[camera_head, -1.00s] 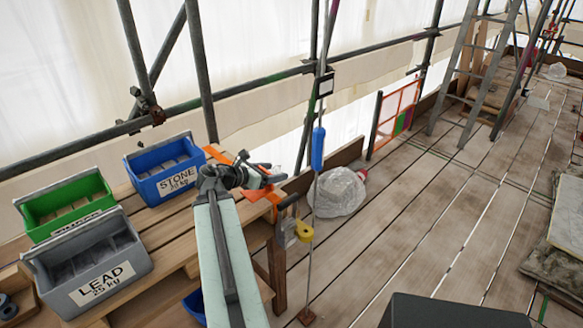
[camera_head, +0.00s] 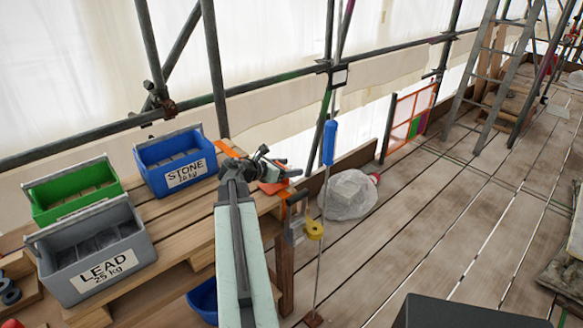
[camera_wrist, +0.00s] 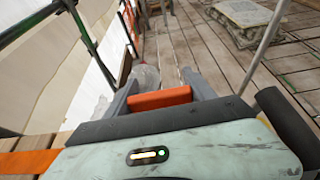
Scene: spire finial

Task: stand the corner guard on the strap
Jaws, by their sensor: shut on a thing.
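The corner guard (camera_wrist: 160,97) is an orange piece held between the two grey fingers of my gripper (camera_wrist: 161,90) in the wrist view. In the head view, my gripper (camera_head: 274,170) is over the far right corner of the wooden bench, with an orange piece just below it (camera_head: 272,187). The strap (camera_wrist: 28,162) is a flat orange band lying on the planks at the lower left of the wrist view. It also shows in the head view (camera_head: 229,149) behind my arm, which hides its middle. I cannot tell whether the guard touches the strap.
A blue STONE bin (camera_head: 176,160), a green bin (camera_head: 75,192) and a grey LEAD bin (camera_head: 92,250) stand on the bench left of my arm. A blue-handled rod (camera_head: 329,143) and yellow tape (camera_head: 314,230) are right of the bench corner. A wrapped bundle (camera_head: 350,195) lies beyond.

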